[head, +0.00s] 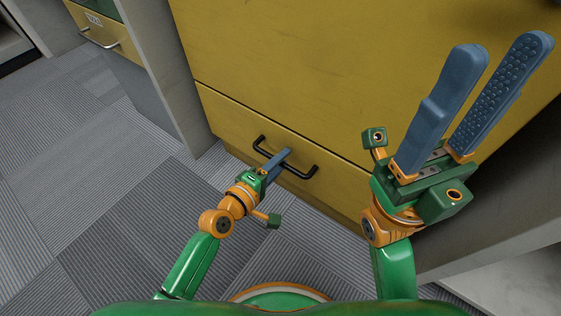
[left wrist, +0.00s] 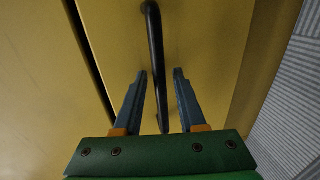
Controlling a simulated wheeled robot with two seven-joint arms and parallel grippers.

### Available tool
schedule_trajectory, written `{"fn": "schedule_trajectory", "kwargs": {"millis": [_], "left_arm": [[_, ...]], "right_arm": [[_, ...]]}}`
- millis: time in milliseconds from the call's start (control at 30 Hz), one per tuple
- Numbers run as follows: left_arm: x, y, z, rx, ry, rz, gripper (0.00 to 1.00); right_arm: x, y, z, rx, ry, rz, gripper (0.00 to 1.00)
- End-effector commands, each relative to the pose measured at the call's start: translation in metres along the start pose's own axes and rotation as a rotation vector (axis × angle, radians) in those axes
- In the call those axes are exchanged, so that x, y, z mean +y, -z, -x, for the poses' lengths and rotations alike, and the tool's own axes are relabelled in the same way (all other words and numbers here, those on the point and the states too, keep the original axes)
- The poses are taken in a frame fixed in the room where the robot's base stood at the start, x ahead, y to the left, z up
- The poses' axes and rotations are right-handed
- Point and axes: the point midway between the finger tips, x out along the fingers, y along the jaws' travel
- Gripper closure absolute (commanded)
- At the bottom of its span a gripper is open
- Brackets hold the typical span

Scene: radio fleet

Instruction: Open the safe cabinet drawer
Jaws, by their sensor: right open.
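The yellow safe cabinet drawer (head: 232,112) is the low front panel in the head view and looks closed. Its black bar handle (head: 304,160) runs across its front, and it also shows in the left wrist view (left wrist: 155,50). My left gripper (head: 284,154) is at the middle of the handle. In the left wrist view its two blue fingers (left wrist: 161,74) stand open, one on each side of the handle bar, with gaps visible. My right gripper (head: 505,48) is open and empty, raised in front of the cabinet on the right, its fingers pointing up in the picture.
A larger yellow panel (head: 290,60) lies above the drawer. A grey side panel (head: 160,70) stands left of it, with another yellow drawer (head: 100,32) beyond. A pale surface (head: 510,275) is at the lower right. Grey carpet (head: 110,200) lies open at left.

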Motion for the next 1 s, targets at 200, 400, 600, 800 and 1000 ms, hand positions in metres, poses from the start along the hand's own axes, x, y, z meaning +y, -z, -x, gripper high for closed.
{"fn": "schedule_trajectory", "kwargs": {"millis": [200,400,600,800,1000], "left_arm": [[-0.0003,0.0000,0.0002,0.000,0.000,0.000,1.00],[-0.0004,0.0001,0.0003,0.000,0.001,0.000,1.00],[-0.0005,0.0003,0.0003,0.001,0.001,-0.001,1.00],[-0.0005,0.0004,0.0003,0.001,0.001,-0.001,1.00],[-0.0005,0.0005,0.0003,0.001,0.000,-0.001,1.00]], "right_arm": [[0.0000,-0.0002,0.0002,-0.001,0.000,0.000,0.50],[-0.0001,-0.0004,0.0003,-0.001,0.000,0.000,0.50],[0.0000,-0.0005,0.0004,-0.002,-0.001,-0.001,0.50],[0.0000,-0.0006,0.0004,-0.002,-0.001,0.000,0.50],[0.0001,-0.0006,0.0004,-0.002,-0.001,0.000,0.50]]}}
